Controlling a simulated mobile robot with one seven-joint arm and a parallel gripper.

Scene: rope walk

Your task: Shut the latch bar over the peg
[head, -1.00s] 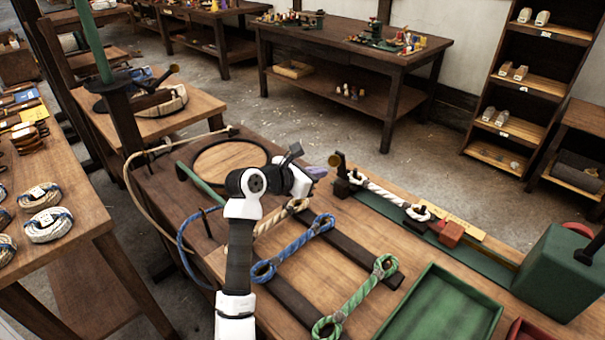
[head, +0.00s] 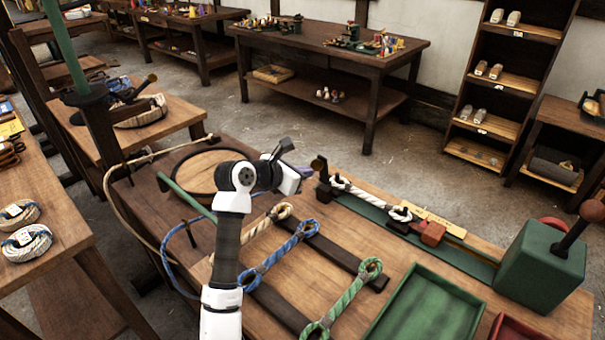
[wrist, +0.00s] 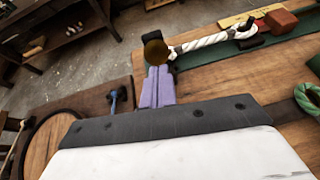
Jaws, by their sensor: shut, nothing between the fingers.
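A dark latch bar with a round brass knob (head: 319,163) stands upright at the left end of a long green fixture (head: 370,212). The knob also shows in the wrist view (wrist: 156,50), just beyond my fingertips. A white rope (head: 365,194) lies along the fixture, its left eye beside the foot of the bar. The peg there is hidden or too small to make out. My gripper (head: 303,171) is shut and empty, just left of the knob; its purple fingers (wrist: 157,86) point at it in the wrist view. I cannot tell whether they touch.
A red block (head: 433,233) sits near the rope's right eye. A green box with a lever (head: 543,265) stands at the bench's right end. A green tray (head: 425,308) and looped blue (head: 280,255) and green ropes (head: 340,298) lie in front.

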